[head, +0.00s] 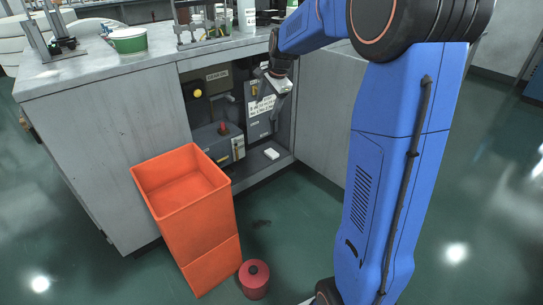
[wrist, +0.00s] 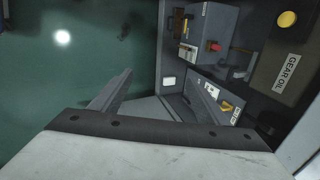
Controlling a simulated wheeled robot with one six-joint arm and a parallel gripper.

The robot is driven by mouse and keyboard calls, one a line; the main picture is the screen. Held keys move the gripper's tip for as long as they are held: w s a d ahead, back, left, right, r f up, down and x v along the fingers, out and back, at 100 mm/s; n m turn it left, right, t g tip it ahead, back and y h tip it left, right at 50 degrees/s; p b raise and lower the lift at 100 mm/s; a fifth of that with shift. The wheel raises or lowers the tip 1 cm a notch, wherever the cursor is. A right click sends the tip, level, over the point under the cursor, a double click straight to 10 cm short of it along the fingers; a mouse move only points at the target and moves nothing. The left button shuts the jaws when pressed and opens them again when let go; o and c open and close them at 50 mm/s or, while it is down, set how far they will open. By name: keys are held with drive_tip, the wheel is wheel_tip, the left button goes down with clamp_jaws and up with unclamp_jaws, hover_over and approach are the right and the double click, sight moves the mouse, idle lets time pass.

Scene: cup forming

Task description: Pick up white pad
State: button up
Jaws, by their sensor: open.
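The white pad (head: 271,153) is a small pale block on the floor of the grey cabinet's open lower bay, close to its front edge. It also shows in the wrist view (wrist: 169,81), where it appears between the two fingers and beyond them. My gripper (wrist: 158,71) is open with nothing between its fingers. In the head view my gripper (head: 265,116) is in front of the bay, above the pad and apart from it. The arm and wrist partly hide the gripper there.
A grey box with a red knob (head: 222,128) stands left of the pad in the bay, and labelled dark containers are behind. An orange bin (head: 190,212) and a red canister (head: 254,279) stand on the green floor in front. The countertop (head: 110,72) overhangs the bay.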

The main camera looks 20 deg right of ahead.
drive_tip(key=w+d+f+m, duration=0.45)
drive_tip(key=w+f, duration=0.25)
drive_tip(key=w, duration=0.4)
drive_tip(key=m, duration=1.3)
hover_over(272, 153)
drive_tip(key=s, duration=0.2)
drive_tip(key=shift+n, duration=0.25)
drive_tip(key=f, duration=4.2)
drive_tip(key=shift+s+d+f, duration=0.15)
drive_tip(key=shift+d+f, duration=0.1)
drive_tip(key=shift+f, duration=0.05)
drive_tip(key=shift+x, duration=2.65)
drive_tip(key=shift+s+d, duration=0.1)
drive_tip(key=shift+s, duration=0.1)
drive_tip(key=c, duration=1.1)
